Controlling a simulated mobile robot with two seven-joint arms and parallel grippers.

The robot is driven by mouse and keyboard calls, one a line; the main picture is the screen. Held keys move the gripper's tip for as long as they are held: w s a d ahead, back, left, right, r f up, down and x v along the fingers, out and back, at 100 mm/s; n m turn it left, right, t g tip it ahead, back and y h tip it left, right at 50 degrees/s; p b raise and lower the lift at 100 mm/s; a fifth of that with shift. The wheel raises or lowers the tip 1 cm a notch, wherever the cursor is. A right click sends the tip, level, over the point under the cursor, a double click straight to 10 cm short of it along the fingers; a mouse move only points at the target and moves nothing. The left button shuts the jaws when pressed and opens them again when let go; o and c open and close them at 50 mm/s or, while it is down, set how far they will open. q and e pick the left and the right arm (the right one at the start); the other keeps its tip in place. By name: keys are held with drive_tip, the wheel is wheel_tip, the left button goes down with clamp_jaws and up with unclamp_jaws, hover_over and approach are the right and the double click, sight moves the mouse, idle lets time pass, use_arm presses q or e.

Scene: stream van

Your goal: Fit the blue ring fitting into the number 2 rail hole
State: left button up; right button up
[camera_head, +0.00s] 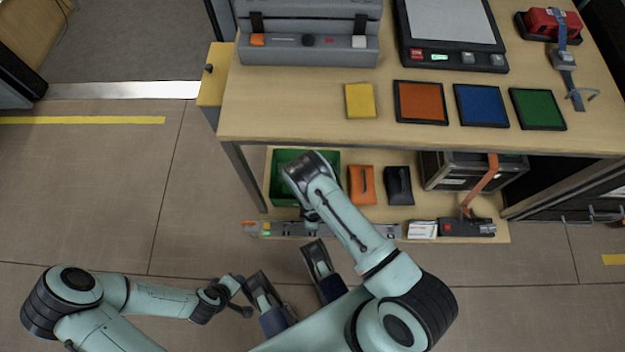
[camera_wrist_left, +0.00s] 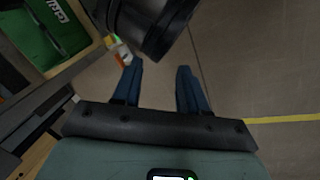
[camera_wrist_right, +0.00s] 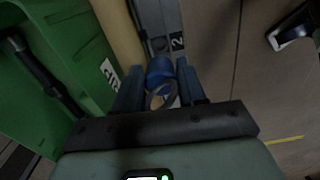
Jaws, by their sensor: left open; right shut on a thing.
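The blue ring fitting (camera_wrist_right: 160,72) is between the fingers of my right gripper (camera_wrist_right: 160,92) in the right wrist view. Its round opening faces the camera. The grey rail (camera_wrist_right: 164,14) with a "2" label (camera_wrist_right: 177,42) lies just beyond it. I cannot tell whether the fitting touches the rail or is above it; the hole is hidden. In the head view the rail (camera_head: 290,229) runs along the front of the low shelf, and my right wrist hides the fitting. My left gripper (camera_wrist_left: 160,88) is open and empty, off to the left above the floor (camera_head: 228,294).
A green crate (camera_head: 272,180) stands close behind the rail; it also shows in the right wrist view (camera_wrist_right: 60,60). Orange (camera_head: 362,185) and black (camera_head: 399,185) pouches lie on the shelf. The tabletop (camera_head: 290,110) overhangs above.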

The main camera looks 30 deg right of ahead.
wheel_tip(320, 180, down, 3)
drive_tip(key=shift+r+b, duration=0.1)
drive_tip(key=shift+b, duration=0.7)
use_arm(q)
drive_tip(key=shift+t+y, duration=0.4)
drive_tip(key=shift+t, duration=0.2)
drive_tip(key=shift+w+a+f+b, duration=0.1)
drive_tip(key=shift+w+a+f, duration=0.3)
drive_tip(key=shift+w, duration=0.3)
drive_tip(key=shift+w+a+f+b, duration=0.15)
drive_tip(key=shift+w+a+f, duration=0.15)
drive_tip(key=shift+w+f, duration=0.3)
drive_tip(key=shift+w+a+f+b, duration=0.1)
drive_tip(key=shift+w+a+f, duration=0.25)
drive_tip(key=shift+w, duration=0.4)
use_arm(e)
drive_tip(key=shift+f, duration=0.6)
use_arm(q)
drive_tip(key=shift+f+b, duration=0.95)
drive_tip(key=shift+f, duration=0.15)
use_arm(e)
drive_tip(key=shift+f, duration=1.45)
drive_tip(key=o, duration=1.2)
drive_tip(key=shift+o, duration=0.2)
